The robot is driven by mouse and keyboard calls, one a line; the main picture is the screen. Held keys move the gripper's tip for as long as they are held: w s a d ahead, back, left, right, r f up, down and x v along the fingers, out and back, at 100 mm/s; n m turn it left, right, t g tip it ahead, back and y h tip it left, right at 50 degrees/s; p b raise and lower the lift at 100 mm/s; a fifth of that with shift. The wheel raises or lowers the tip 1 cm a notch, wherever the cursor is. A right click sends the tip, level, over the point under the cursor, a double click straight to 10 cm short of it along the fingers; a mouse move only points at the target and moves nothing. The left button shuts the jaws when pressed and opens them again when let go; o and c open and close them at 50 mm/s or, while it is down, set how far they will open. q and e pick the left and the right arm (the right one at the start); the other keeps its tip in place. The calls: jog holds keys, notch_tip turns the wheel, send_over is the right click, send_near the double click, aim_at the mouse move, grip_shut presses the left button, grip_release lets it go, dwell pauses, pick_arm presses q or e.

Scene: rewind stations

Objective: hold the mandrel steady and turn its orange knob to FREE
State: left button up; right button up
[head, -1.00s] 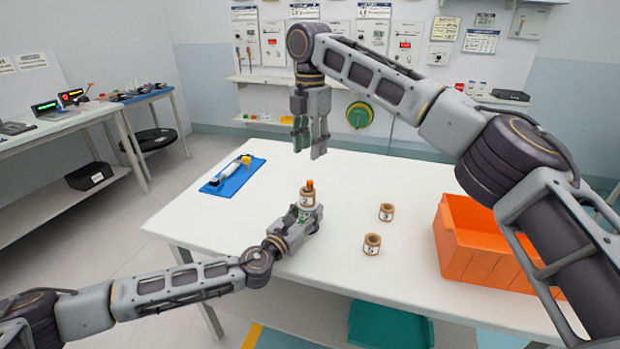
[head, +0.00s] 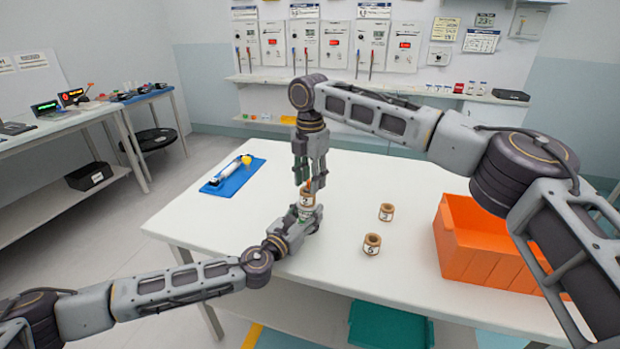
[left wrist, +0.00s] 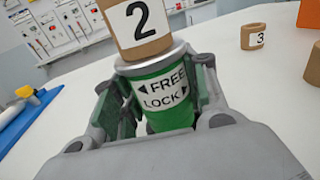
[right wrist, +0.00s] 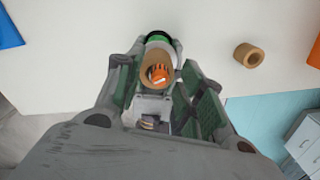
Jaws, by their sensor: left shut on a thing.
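The mandrel (left wrist: 170,118) is an upright green cylinder on the white table, marked FREE and LOCK with arrows. A brown cardboard core labelled 2 (left wrist: 137,27) sits around its upper part; it also shows in the head view (head: 306,201). The orange knob (right wrist: 159,74) shows inside the top of the core in the right wrist view. My left gripper (head: 308,217) is shut on the green mandrel body, low at its side. My right gripper (head: 309,182) points down over the mandrel, its fingers open on either side of the knob. Contact with the knob cannot be told.
Two loose cores, 3 (head: 386,212) and 5 (head: 372,244), stand right of the mandrel. An orange bin (head: 480,258) stands at the table's right. A blue mat (head: 226,188) with a white-and-yellow tool lies at the left. The table's front middle is clear.

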jog(key=shift+c, duration=0.5)
grip_shut()
jog(key=shift+m, duration=0.7)
jog(key=shift+s+m, duration=0.1)
jog(key=shift+m, duration=1.5)
jog(key=m, duration=0.4)
jog(key=shift+s+a+m, duration=0.1)
jog(key=shift+m, duration=0.2)
jog(key=m, duration=1.2)
jog(key=shift+a+m, duration=0.2)
jog(key=shift+m, duration=0.1)
